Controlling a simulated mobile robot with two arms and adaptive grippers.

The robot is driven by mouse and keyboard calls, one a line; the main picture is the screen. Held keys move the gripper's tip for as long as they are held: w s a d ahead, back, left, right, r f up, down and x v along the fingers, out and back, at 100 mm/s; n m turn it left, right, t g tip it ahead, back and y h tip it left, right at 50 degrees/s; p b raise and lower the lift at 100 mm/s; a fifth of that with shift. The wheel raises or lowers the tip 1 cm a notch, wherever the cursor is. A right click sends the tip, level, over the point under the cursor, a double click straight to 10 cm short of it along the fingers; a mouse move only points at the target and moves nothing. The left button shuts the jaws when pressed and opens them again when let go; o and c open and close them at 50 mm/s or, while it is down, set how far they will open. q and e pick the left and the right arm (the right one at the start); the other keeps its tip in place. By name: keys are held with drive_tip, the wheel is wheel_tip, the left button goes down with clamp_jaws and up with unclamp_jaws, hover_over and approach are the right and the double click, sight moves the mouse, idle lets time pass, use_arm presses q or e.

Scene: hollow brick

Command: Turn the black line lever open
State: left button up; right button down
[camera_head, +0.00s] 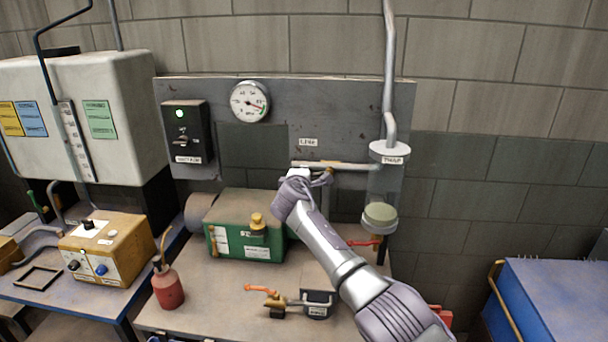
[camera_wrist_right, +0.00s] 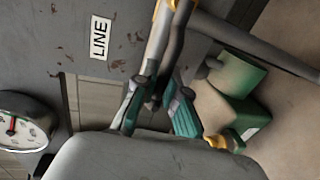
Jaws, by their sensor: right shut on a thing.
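The white LINE label (camera_head: 308,142) is on the grey panel, above a thin horizontal pipe (camera_head: 345,166). My right gripper (camera_head: 296,176) is at the left part of this pipe and hides most of the valve there. In the right wrist view the black line lever (camera_wrist_right: 176,42) runs down from a yellow fitting, alongside the pale pipe. Its end lies between the two green-padded fingers of my right gripper (camera_wrist_right: 156,104), which are shut on it. The LINE label (camera_wrist_right: 99,38) also shows there. My left gripper is not in view.
Below the pipe stand a green pump (camera_head: 240,225) and an orange-handled valve (camera_head: 290,300) on the bench. A clear trap (camera_head: 388,180) hangs to the right. A gauge (camera_head: 250,101) and a black switch box (camera_head: 187,135) are on the panel at left.

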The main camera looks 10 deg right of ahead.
drive_tip(key=c, duration=1.2)
unclamp_jaws()
drive_tip(key=shift+f, duration=0.1)
drive_tip(key=v, duration=1.2)
